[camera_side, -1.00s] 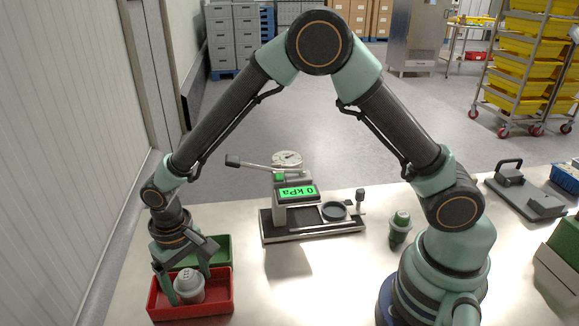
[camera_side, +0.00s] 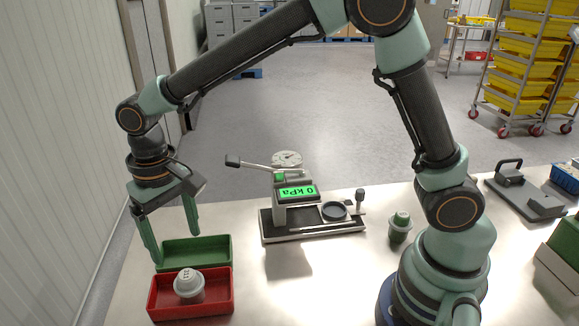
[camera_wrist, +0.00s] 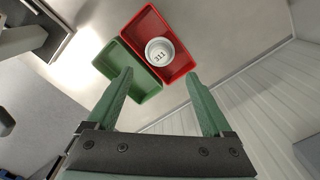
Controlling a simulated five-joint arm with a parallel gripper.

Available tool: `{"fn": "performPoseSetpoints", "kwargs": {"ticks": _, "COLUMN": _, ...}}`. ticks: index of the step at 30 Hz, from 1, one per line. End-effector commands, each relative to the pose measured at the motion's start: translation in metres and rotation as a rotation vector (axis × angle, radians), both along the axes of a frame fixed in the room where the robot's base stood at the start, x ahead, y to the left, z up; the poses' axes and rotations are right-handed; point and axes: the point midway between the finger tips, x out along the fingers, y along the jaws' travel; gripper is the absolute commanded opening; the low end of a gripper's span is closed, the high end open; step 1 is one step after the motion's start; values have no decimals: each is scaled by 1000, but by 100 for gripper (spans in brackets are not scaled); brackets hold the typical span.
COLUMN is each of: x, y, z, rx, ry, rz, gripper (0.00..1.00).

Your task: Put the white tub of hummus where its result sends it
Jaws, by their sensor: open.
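The white tub (camera_side: 189,288) stands upright inside the red bin (camera_side: 192,313), and dark marks show on its top. In the wrist view the tub (camera_wrist: 160,50) also sits in the red bin (camera_wrist: 138,22). My gripper (camera_side: 174,246) is open and empty, raised near the green bin (camera_side: 195,252), with its fingers apart from the tub. In the wrist view its fingertips (camera_wrist: 158,73) spread below the bins. The tester (camera_side: 298,192) has a green screen reading 0 kPa, upside down in the side view, and nothing stands in its round cup.
The green bin stands against the back of the red one and looks empty. A black clamp-like device (camera_side: 525,195) lies at the right. The table between the bins and my base is mostly clear.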

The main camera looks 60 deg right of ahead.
Motion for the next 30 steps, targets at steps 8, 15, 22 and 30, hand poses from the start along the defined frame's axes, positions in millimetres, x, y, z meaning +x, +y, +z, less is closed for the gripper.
{"fn": "performPoseSetpoints", "kwargs": {"ticks": 8, "x": -3, "y": -44, "z": 41, "rx": 35, "ry": -76, "rz": -7, "gripper": 85}}
{"fn": "performPoseSetpoints", "kwargs": {"ticks": 15, "x": -28, "y": -117, "z": 85, "rx": 62, "ry": -222, "rz": -7, "gripper": 85}}
{"fn": "performPoseSetpoints", "kwargs": {"ticks": 22, "x": -65, "y": -175, "z": 103, "rx": 46, "ry": -367, "rz": -4, "gripper": 85}}
{"fn": "performPoseSetpoints", "kwargs": {"ticks": 30, "x": -96, "y": -211, "z": 102, "rx": 6, "ry": -476, "rz": 2, "gripper": 85}}
